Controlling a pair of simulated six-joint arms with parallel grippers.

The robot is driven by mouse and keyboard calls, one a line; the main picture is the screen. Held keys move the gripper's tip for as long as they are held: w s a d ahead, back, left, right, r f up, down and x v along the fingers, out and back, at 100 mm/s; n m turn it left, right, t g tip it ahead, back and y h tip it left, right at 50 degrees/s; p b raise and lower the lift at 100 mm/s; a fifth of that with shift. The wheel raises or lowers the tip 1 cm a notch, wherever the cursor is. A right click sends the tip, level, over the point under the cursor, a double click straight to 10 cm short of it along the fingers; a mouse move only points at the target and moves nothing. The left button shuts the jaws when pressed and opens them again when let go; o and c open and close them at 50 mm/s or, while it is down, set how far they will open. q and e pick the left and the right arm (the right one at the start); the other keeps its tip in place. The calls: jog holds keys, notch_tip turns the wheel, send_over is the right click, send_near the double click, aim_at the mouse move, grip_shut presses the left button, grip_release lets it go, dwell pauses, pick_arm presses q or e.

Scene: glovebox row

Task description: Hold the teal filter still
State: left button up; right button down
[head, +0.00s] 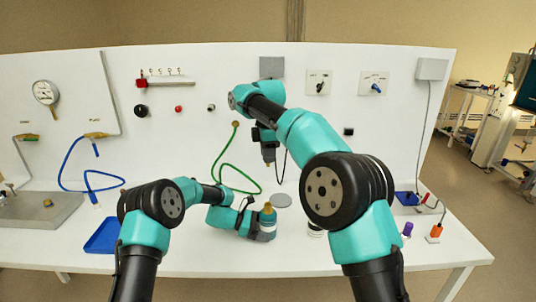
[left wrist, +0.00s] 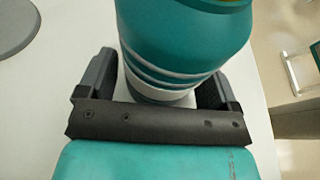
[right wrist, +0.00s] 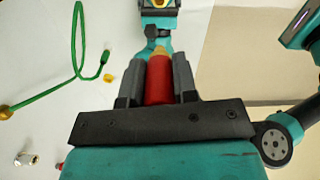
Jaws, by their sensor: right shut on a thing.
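The teal filter (head: 267,218) stands upright on the bench in the head view, with a gold top and a pale band. It fills the upper middle of the left wrist view (left wrist: 185,45). My left gripper (head: 254,222) is low at the filter, one finger on each side. A narrow gap shows between the left-hand finger and the filter, so the jaws look open around it. My right gripper (head: 267,148) is above the filter, shut on a red cylinder (right wrist: 158,82) with a yellowish tip. In the head view that tip points down.
A green hose (head: 222,165) hangs from the back panel left of the right gripper. A grey disc (head: 282,200) lies behind the filter. A blue tray (head: 102,236) is at left; a purple piece (head: 407,229) and an orange piece (head: 436,231) stand at right.

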pick_arm(q)
jog(key=shift+o, duration=0.9)
jog(key=shift+a, duration=0.1)
jog(key=v, duration=1.1)
jog(key=shift+a+r, duration=0.2)
jog(key=shift+a, duration=0.15)
